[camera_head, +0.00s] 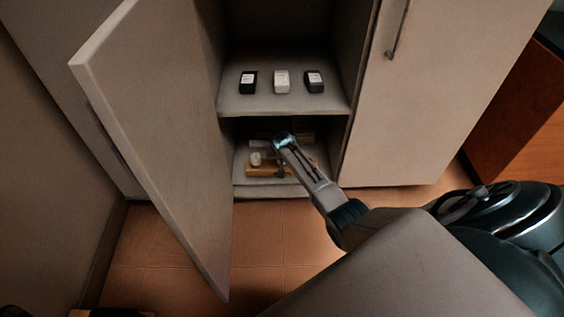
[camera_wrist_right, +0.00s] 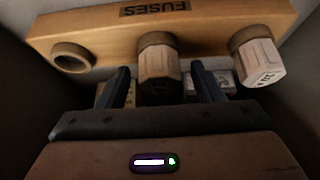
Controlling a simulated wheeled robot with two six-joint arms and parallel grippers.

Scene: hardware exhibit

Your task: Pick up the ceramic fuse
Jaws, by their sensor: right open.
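A wooden rack (camera_wrist_right: 105,28) marked FUSES stands on the lower shelf inside the cabinet; it also shows in the head view (camera_head: 264,171). In the wrist view it has an empty ring socket (camera_wrist_right: 72,57) at left, a brownish ceramic-looking fuse (camera_wrist_right: 159,64) in the middle and a whiter faceted fuse (camera_wrist_right: 258,64) with dark marking at right. The white fuse also shows in the head view (camera_head: 256,159), left of my right gripper (camera_head: 284,140). My right gripper (camera_wrist_right: 163,80) is open, its fingers on either side of the middle fuse's lower end. Contact is unclear. My left gripper is out of view.
The cabinet door (camera_head: 155,130) stands open at left. The upper shelf (camera_head: 285,107) above my arm holds a black box (camera_head: 248,82), a white box (camera_head: 281,82) and a dark box (camera_head: 315,82). A closed door (camera_head: 425,105) borders the opening at right. Pale labelled items lie behind my fingers.

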